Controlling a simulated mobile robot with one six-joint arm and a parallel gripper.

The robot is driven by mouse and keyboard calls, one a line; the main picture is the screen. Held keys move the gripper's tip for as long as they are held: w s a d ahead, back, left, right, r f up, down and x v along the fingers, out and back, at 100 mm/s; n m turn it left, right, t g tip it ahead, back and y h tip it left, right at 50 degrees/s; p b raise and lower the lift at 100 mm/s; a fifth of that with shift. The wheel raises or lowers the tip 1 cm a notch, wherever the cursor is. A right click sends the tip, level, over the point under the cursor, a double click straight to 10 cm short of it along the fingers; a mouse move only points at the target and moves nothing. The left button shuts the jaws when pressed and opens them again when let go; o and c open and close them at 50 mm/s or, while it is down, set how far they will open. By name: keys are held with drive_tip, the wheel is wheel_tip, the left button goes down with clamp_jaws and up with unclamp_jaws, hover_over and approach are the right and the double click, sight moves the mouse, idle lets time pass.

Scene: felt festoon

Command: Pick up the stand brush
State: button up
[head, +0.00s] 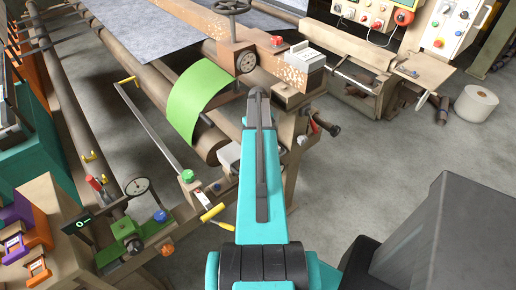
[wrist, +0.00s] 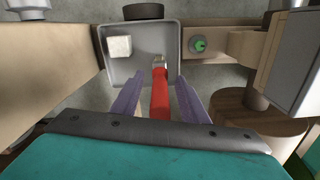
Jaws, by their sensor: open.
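In the wrist view, a red-handled tool with a small metal collar, which looks like the stand brush (wrist: 160,92), lies with its far end over a shallow grey tray (wrist: 105,50). Its near part runs toward me and is hidden by my gripper's body. My gripper (wrist: 160,78) is open, with one purple finger on each side of the red handle. I cannot tell whether either finger touches it. In the head view, my arm hides the gripper and the brush, and a pale grey tray corner (head: 229,154) shows left of the arm.
A white block (wrist: 119,47) sits in the tray. A beige beam (wrist: 50,60) is close on the left, and a bracket with a green knob (wrist: 198,45) on the right. In the head view, a green felt sheet (head: 198,98) hangs over a roller. Open floor (head: 400,160) lies right.

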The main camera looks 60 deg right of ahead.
clamp_jaws()
drive_tip(key=shift+r, duration=0.15)
idle(0.4)
drive_tip(key=shift+r+b, duration=1.55)
drive_tip(key=shift+r, duration=3.3)
